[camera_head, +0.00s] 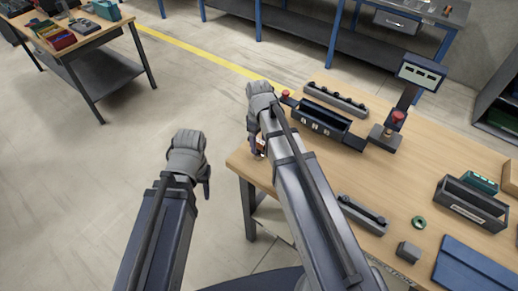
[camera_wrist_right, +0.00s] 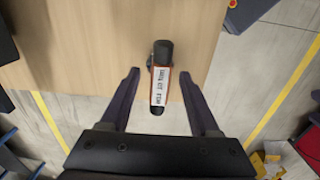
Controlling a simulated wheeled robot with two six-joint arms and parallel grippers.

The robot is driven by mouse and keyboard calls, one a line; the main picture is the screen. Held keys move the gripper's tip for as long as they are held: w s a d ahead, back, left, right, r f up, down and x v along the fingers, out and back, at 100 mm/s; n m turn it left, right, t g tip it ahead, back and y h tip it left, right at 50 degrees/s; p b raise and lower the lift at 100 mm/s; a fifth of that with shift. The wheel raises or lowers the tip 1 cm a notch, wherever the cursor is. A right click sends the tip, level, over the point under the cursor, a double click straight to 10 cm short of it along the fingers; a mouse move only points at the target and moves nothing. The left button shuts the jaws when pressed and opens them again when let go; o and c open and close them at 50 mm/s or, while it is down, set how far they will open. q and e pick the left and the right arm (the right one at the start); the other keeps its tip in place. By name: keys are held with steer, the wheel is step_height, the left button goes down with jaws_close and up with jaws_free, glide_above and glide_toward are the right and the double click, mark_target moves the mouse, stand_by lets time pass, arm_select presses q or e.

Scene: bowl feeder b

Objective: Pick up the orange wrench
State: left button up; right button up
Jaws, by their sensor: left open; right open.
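The orange wrench (camera_wrist_right: 161,88) lies at the table edge in the right wrist view. It has a dark head, a dark tail end, orange sides and a white label with print. My right gripper (camera_wrist_right: 160,76) is open, with one finger on each side of the wrench and a visible gap to both. In the head view the wrench (camera_head: 261,146) is mostly hidden by my right arm and gripper (camera_head: 253,142) at the table's left corner. My left gripper (camera_head: 204,177) is open and empty, over the floor left of the table.
The wooden table (camera_head: 440,150) holds a black bin (camera_head: 318,121), a device with a red button (camera_head: 390,130), a grey tray (camera_head: 470,203), a green ring (camera_head: 419,222) and a blue mat (camera_head: 475,267). Open floor lies to the left.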

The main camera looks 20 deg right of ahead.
steer(key=shift+f+b, duration=0.25)
steer(key=shift+b, duration=0.05)
stand_by(0.4)
steer(key=shift+c, duration=0.4)
jaws_close()
stand_by(1.0)
